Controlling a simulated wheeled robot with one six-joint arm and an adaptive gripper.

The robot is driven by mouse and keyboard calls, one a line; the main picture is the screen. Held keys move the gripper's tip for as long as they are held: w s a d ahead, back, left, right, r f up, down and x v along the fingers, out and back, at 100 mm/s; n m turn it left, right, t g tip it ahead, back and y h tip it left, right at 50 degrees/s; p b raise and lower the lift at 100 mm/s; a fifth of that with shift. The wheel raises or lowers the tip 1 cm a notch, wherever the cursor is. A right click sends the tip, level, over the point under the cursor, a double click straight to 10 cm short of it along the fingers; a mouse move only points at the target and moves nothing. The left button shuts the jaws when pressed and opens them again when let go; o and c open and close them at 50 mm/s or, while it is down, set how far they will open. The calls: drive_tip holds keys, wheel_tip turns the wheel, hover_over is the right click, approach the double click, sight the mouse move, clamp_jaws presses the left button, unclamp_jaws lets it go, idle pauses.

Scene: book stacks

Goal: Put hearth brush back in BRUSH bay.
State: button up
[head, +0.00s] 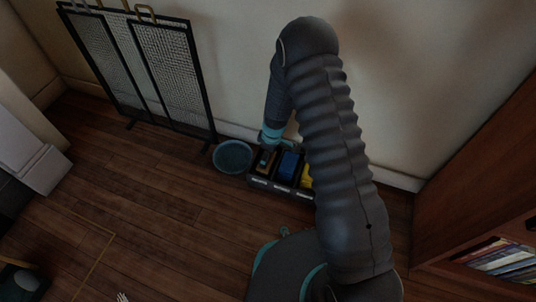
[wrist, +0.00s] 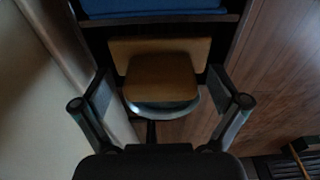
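A dark crate (head: 256,182) with three bays and pale labels stands on the floor by the wall; the labels are too small to read. A tan wooden piece (head: 265,160), which may be the hearth brush, shows at its left bay. The middle bay holds something blue (head: 288,165) and the right one something yellow (head: 307,178), partly behind my arm. My gripper (head: 270,140) is over the left bay. In the wrist view its fingers (wrist: 162,96) are wide apart, with the tan block (wrist: 160,78) between them and visible gaps on both sides. No bristles show.
A black mesh fire screen (head: 160,70) stands along the wall at left. A wooden bookcase (head: 480,190) is at right. The floor in front is mostly clear.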

wheel_tip(320, 180, up, 12)
drive_tip(key=d+p, duration=0.1)
drive_tip(key=shift+s+d+r+p, duration=0.2)
drive_tip(key=shift+p, duration=0.2)
wheel_tip(320, 180, up, 13)
drive_tip(key=m+t, duration=0.1)
drive_tip(key=m, duration=0.2)
hover_over(271, 161)
drive_tip(key=s+d, duration=0.2)
drive_tip(key=d, duration=0.1)
drive_tip(key=s+d+r+m+t, duration=0.1)
drive_tip(key=s+d+r+m, duration=0.15)
drive_tip(key=r, duration=0.35)
drive_tip(key=s+d+r+m+t, duration=0.1)
drive_tip(key=s+d+r, duration=0.15)
drive_tip(key=r, duration=0.25)
drive_tip(key=s+d+r+m, duration=0.2)
drive_tip(key=s+r, duration=0.2)
drive_tip(key=s, duration=0.3)
drive_tip(key=s+d+r+m+t+h, duration=0.1)
drive_tip(key=s+d+r+m, duration=0.1)
drive_tip(key=s, duration=0.4)
drive_tip(key=s+d+r+m+t, duration=0.1)
drive_tip(key=s+d+r+m, duration=0.2)
drive_tip(key=s+r, duration=0.3)
drive_tip(key=shift+s, duration=0.85)
